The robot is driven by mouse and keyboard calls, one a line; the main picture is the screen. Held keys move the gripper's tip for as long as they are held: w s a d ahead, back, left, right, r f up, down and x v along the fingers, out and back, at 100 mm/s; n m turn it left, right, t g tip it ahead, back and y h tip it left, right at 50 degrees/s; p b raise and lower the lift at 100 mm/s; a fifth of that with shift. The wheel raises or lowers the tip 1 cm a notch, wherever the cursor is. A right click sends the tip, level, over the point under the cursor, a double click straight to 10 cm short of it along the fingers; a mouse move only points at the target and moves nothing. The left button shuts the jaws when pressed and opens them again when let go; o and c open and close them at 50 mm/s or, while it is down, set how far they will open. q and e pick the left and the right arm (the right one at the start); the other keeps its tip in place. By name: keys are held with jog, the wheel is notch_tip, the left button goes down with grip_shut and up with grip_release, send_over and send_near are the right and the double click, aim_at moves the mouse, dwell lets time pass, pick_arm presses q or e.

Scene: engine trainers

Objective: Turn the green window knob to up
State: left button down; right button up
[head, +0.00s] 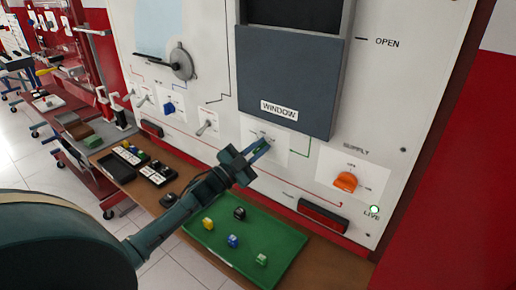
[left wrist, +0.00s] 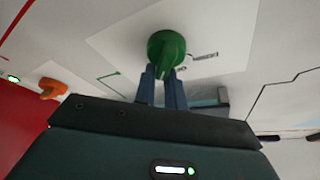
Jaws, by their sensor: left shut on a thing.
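The green window knob (left wrist: 167,47) is on a white label plate on the panel, just below the grey window box. My left gripper (head: 262,147) reaches up to this plate in the head view and mostly hides the knob there. In the left wrist view the two blue fingers of my left gripper (left wrist: 164,78) are shut on the green knob's near part. My right gripper is not in view.
An orange supply knob (head: 346,181) is to the right, beside a lit LIVE lamp (head: 374,209). A blue knob (head: 168,107) and several toggle switches are to the left. A green tray (head: 207,262) with small blocks lies on the bench below.

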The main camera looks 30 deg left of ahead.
pick_arm(q)
jog(key=shift+f+m+g, duration=0.3)
jog(key=shift+f+m, duration=0.25)
jog(key=shift+m, duration=0.15)
jog(key=shift+a+m, duration=0.1)
jog(key=shift+m, duration=0.2)
jog(key=shift+h, duration=0.3)
jog(key=c, duration=1.5)
grip_release()
jog(key=shift+a, duration=0.1)
jog(key=shift+o, duration=0.2)
jog(key=shift+r, duration=0.2)
jog(key=b+v, duration=0.1)
jog(key=v, duration=1.2)
jog(key=shift+b, duration=0.4)
